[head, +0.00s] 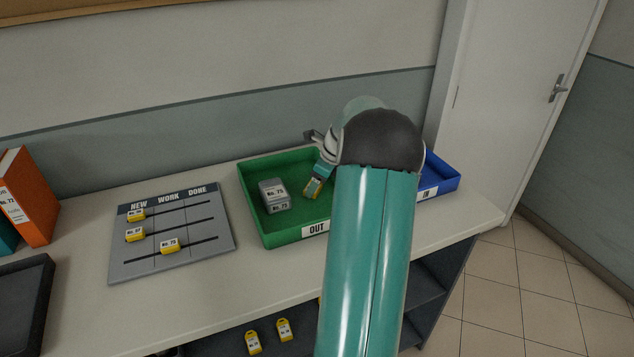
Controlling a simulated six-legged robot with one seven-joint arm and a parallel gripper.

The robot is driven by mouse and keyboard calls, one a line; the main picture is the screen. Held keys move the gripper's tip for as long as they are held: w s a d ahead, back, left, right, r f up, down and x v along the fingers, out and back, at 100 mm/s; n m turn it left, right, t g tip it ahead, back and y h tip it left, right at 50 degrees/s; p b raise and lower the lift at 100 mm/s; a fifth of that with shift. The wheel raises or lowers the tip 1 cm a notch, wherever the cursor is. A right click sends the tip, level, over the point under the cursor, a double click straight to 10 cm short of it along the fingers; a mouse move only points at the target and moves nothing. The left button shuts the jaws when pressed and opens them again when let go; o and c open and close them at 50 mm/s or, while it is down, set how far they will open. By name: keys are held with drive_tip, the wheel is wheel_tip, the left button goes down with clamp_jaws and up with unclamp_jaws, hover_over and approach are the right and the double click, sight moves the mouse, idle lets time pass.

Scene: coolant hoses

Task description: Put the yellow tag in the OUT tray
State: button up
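The green OUT tray (316,229) stands on the bench, partly hidden by my arm. My gripper (314,187) points down over the tray's right part, and my arm hides much of it. A small yellow-orange patch shows at its tip; I cannot tell whether this is a held tag or part of a finger. Whether the fingers are open or shut is unclear. Two yellow tags with white labels, a left one (253,343) and a right one (284,330), show below the bench's front edge.
A grey block (274,195) labelled No. 75 sits in the OUT tray. A blue IN tray (440,182) is to the right, partly behind my arm. A grey board (195,245) with yellow blocks lies left. An orange binder (30,200) and dark tray (22,305) are far left.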

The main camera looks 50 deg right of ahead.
drive_tip(key=shift+f, duration=0.15)
drive_tip(key=o, duration=1)
drive_tip(key=shift+c, duration=0.2)
drive_tip(key=v, duration=1.2)
drive_tip(key=w+a+r+n, duration=0.1)
drive_tip(key=a+r+n, duration=0.3)
drive_tip(key=a, duration=0.6)
drive_tip(key=w+a+r+n+h, duration=0.1)
drive_tip(key=w+a+n, duration=0.1)
drive_tip(key=a+n, duration=0.6)
drive_tip(key=w+a+r+n, duration=0.1)
drive_tip(key=a+r+n, duration=0.25)
drive_tip(key=a, duration=0.85)
drive_tip(key=s+a+f+n, duration=0.2)
drive_tip(key=s+a+n, duration=0.4)
drive_tip(key=a+n, duration=0.3)
drive_tip(key=s+a+f+n+t, duration=0.1)
drive_tip(key=s+a+f+n, duration=0.1)
drive_tip(key=s+a+n, duration=0.4)
drive_tip(key=a+n, duration=0.2)
drive_tip(key=a, duration=0.3)
drive_tip(key=shift+s+a+f+n, duration=0.2)
drive_tip(key=shift+s+f+n, duration=0.15)
